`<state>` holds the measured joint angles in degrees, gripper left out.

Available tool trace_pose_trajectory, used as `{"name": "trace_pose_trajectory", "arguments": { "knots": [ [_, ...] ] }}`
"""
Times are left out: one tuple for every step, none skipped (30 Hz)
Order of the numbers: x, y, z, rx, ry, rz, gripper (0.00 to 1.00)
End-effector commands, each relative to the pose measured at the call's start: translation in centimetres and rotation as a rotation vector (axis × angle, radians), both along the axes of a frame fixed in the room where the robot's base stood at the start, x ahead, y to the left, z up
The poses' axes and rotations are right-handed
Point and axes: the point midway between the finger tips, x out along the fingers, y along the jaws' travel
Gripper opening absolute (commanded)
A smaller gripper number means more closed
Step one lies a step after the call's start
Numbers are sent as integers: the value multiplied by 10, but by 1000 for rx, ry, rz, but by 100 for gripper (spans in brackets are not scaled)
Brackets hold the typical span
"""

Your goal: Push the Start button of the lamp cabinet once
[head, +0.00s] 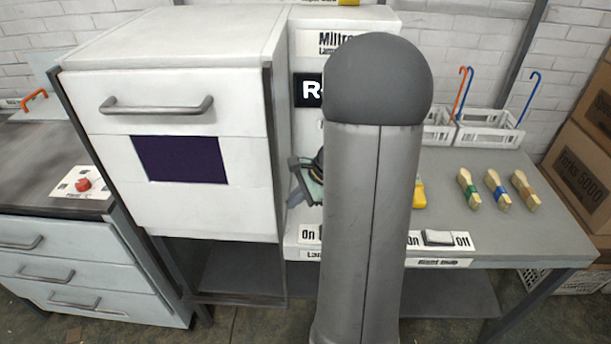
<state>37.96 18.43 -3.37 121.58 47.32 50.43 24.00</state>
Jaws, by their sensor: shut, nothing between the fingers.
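The lamp cabinet (190,100) is the white box at the left centre, with a grey bar handle and a dark window in its closed front. Its control panel (305,55) stands just to its right, with a cut-off name label and a black display showing "R". My own grey arm covers much of this panel. No Start button can be made out. My gripper (307,183) is partly visible in front of the panel, left of the arm link. Its fingers are shut and empty. Whether it touches the panel cannot be told.
An on/off switch (438,238) sits at the right table's front edge. Several brushes (496,190) lie on that table (555,230), with white crates (490,132) behind. A red button (83,184) is on the left counter. Cardboard boxes (585,165) stand at the far right.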

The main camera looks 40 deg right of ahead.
Motion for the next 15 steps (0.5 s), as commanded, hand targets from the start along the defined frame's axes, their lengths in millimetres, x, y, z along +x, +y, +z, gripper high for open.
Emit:
{"name": "trace_pose_trajectory", "arguments": {
  "knots": [
    [12,-12,6,-1,-27,-57,0],
    [19,-20,7,-4,-44,-94,0],
    [29,-30,9,-6,-68,-144,0],
    [36,-39,11,-8,-86,-182,0],
    [42,-48,13,-10,-102,-225,0],
    [51,-61,16,-13,-125,-281,0],
    [57,-71,17,-14,-140,-324,0],
    [63,-81,19,-17,-155,-368,0],
    [70,-95,21,-20,-173,-425,0],
    [74,-105,22,-22,-186,-467,0],
    [78,-115,24,-25,-199,-507,0],
    [82,-127,24,-25,-211,-557,0],
    [85,-135,26,-26,-221,-590,0],
    [87,-142,26,-28,-227,-621,0],
    [89,-150,26,-28,-234,-656,0]
  ]
}}
